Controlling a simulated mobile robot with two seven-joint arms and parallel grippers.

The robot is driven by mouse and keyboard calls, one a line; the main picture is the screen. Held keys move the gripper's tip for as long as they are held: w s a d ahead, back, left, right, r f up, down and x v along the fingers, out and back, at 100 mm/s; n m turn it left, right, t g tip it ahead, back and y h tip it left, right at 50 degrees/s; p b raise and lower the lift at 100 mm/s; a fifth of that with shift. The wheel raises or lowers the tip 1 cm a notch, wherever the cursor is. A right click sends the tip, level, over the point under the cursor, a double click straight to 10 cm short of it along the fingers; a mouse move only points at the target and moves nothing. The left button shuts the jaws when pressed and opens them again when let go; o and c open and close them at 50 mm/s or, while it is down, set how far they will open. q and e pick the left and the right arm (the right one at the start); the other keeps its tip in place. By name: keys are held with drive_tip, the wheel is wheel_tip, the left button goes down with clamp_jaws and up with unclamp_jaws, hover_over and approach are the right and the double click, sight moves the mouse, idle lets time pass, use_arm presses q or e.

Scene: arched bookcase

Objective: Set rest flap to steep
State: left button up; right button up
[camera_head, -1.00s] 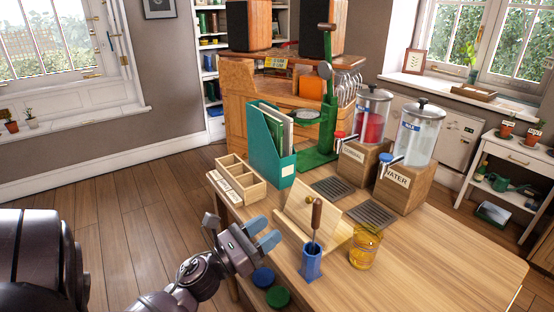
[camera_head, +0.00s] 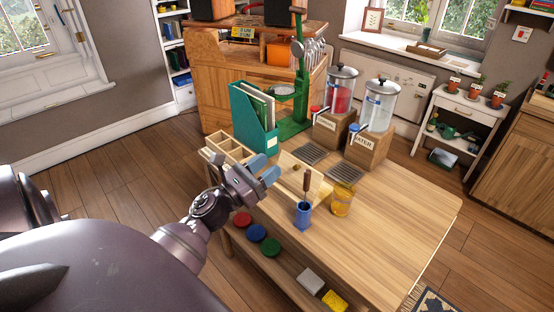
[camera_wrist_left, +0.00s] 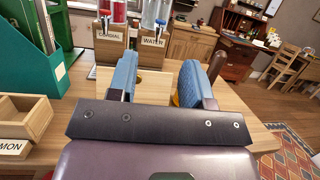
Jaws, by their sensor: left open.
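The light wooden rest (camera_head: 318,186) stands on the table with a tilted board, partly hidden behind a blue cup and my gripper. How steep its flap is set cannot be told. My left gripper (camera_head: 265,170) is open and empty, just left of the rest near the table's front edge. In the left wrist view, a pale wooden board of the rest (camera_wrist_left: 154,88) shows between and beyond the two blue fingers (camera_wrist_left: 160,76). I cannot see any contact. My right gripper is not in view.
A blue cup (camera_head: 303,217) with a dark-handled tool stands before the rest, an amber glass (camera_head: 342,200) right of it. A divided wooden box (camera_head: 226,150) and green file holder (camera_head: 253,120) stand left. Two drink dispensers (camera_head: 368,150) stand behind. The table's right side (camera_head: 410,200) is clear.

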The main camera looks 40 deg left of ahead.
sight(291, 171)
use_arm(q)
wheel_tip(291, 171, down, 8)
drive_tip(key=a+g+y+p, duration=0.1)
drive_tip(key=g+y+p, duration=0.1)
drive_tip(key=g+p, duration=0.1)
drive_tip(key=shift+n, duration=0.4)
drive_tip(key=w, duration=1)
drive_tip(key=shift+w+d+f, duration=0.1)
drive_tip(key=shift+w+d, duration=0.15)
drive_tip(key=shift+d, duration=0.05)
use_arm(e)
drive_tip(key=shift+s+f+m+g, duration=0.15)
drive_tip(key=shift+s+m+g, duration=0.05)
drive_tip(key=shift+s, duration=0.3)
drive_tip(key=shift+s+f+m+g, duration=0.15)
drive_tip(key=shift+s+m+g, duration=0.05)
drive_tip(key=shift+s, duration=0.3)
use_arm(q)
clamp_jaws()
